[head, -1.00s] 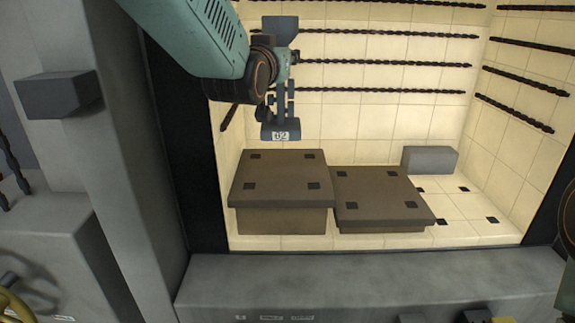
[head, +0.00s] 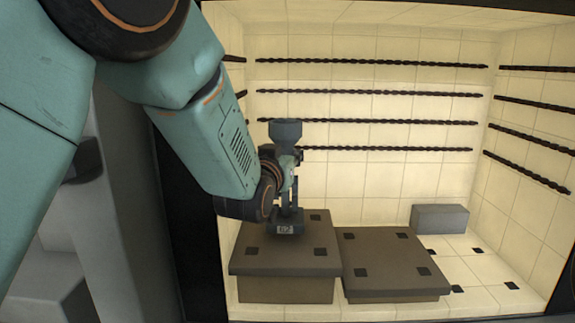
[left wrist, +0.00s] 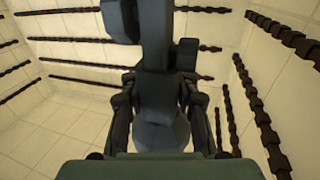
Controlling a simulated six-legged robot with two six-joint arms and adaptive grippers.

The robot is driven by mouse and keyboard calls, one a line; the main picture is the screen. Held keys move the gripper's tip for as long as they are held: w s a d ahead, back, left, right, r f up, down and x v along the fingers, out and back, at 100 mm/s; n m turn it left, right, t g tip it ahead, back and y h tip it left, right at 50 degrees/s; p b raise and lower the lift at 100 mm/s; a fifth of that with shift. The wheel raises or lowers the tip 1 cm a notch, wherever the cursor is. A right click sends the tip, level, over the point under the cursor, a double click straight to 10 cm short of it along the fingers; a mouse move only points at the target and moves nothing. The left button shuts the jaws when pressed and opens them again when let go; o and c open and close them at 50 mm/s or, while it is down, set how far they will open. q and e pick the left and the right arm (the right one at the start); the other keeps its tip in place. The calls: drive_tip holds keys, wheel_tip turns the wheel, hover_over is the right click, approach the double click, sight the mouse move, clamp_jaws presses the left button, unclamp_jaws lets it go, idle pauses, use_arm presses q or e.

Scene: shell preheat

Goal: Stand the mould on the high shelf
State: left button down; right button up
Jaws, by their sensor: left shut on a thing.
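The mould (head: 286,130) is dark blue-grey, with a flared cup on top, a narrow middle and a block base with a white label. It is upright. My left gripper (head: 290,188) is shut on its narrow middle. In the left wrist view the mould (left wrist: 153,50) stands between the fingers (left wrist: 160,105). The high shelf (head: 318,262) is the taller brown slab at the left, with dark square marks. The mould's base overlaps its back part in the head view; I cannot tell whether they touch. My right gripper is not in view.
A lower brown slab (head: 390,262) stands right of the high shelf. A grey block (head: 440,218) sits at the back right. Dark twisted rods (head: 370,93) run along the cream tiled walls. A black frame edge (head: 190,220) borders the chamber's left side.

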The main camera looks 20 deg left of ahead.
use_arm(q)
drive_tip(key=shift+d+f, duration=0.15)
drive_tip(key=shift+f, duration=0.5)
drive_tip(key=shift+s+d+f, duration=0.15)
drive_tip(key=shift+d, duration=0.05)
drive_tip(key=shift+a+f, duration=0.15)
drive_tip(key=shift+a, duration=0.05)
drive_tip(key=c, duration=1.6)
unclamp_jaws()
drive_tip(key=shift+a+f, duration=0.1)
drive_tip(key=shift+f, duration=0.1)
drive_tip(key=o, duration=0.6)
drive_tip(key=shift+d+r, duration=0.15)
drive_tip(key=shift+d, duration=0.1)
drive_tip(key=shift+a, duration=0.15)
